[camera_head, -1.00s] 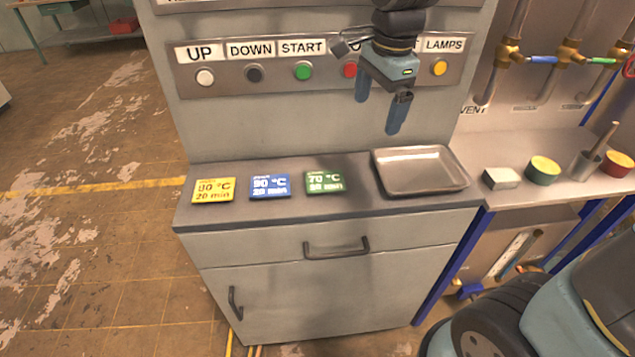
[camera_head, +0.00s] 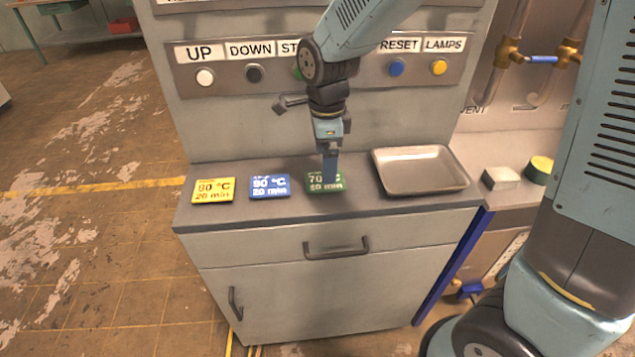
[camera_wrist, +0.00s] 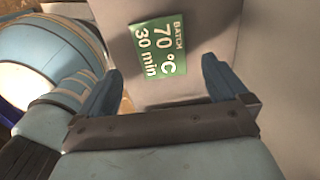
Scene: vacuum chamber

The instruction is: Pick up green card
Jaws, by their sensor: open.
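The green card (camera_head: 319,184), marked 70 °C, lies on the grey counter between the blue card and the metal tray. In the wrist view the green card (camera_wrist: 158,50) lies just beyond the fingertips, nearer the left finger, with its text readable. My gripper (camera_head: 330,180) points down over the card in the head view, and a blue finger hides part of it. In the wrist view my gripper (camera_wrist: 162,75) is open, with nothing between its two blue fingers. I cannot tell the exact height of the fingertips above the card.
A blue card (camera_head: 270,193) and a yellow card (camera_head: 213,197) lie in a row to the left. A metal tray (camera_head: 388,190) stands close on the right. The button panel (camera_head: 225,80) rises behind the counter. The front counter edge is clear.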

